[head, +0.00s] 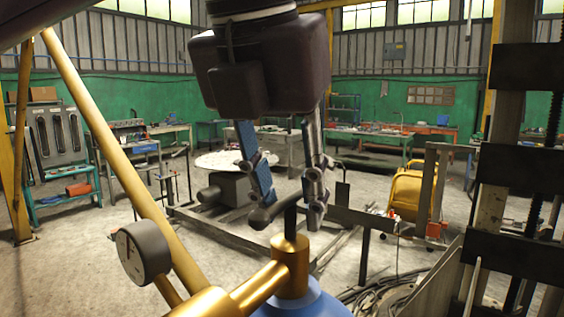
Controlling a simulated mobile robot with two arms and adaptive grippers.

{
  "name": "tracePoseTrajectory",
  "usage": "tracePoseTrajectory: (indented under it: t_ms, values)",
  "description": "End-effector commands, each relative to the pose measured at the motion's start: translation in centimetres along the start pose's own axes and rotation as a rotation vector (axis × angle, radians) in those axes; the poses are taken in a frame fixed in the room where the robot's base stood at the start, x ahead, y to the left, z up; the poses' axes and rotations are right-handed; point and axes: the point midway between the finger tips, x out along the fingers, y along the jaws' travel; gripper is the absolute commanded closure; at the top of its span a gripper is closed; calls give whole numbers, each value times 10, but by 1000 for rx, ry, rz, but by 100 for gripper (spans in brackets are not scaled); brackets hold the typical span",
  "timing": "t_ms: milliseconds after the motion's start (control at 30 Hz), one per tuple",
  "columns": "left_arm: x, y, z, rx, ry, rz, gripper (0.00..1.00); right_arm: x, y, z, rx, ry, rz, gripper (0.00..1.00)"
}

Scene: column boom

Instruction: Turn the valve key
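The valve key (264,217) is a dark, bent bar handle. Its stem goes down into the top of a brass valve (291,261), which sits on a blue cylinder (300,303). My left gripper (289,202) comes down from the top middle with its fingers pointing at the key. The two fingers stand apart, one near the key's rounded left end and the other just right of its stem. Part of the key is between or behind the fingertips, and I cannot tell whether they touch it. My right gripper is not in view.
A round gauge (143,253) stands left of the valve, near a yellow slanted pole (108,142). A dark metal column (522,155) rises at the right. Cables (385,293) lie on the floor behind. Workbenches and a yellow cart (408,190) are farther back.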

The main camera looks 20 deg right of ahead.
Motion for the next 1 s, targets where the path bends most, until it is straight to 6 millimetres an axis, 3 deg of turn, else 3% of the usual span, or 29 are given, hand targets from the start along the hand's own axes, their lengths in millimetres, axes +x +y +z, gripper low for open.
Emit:
tracePoseTrajectory:
  t_ms: [300, 500, 700, 1000]
  values:
    - [-65, -1, 0, -2, -5, 0, 71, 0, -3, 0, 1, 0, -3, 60]
    - [-97, 0, 0, -2, -3, -1, 71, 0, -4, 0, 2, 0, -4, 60]
    - [-112, 1, 0, -2, -2, -1, 71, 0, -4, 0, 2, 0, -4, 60]
    - [-114, 1, 0, -1, -1, 0, 71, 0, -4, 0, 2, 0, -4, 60]
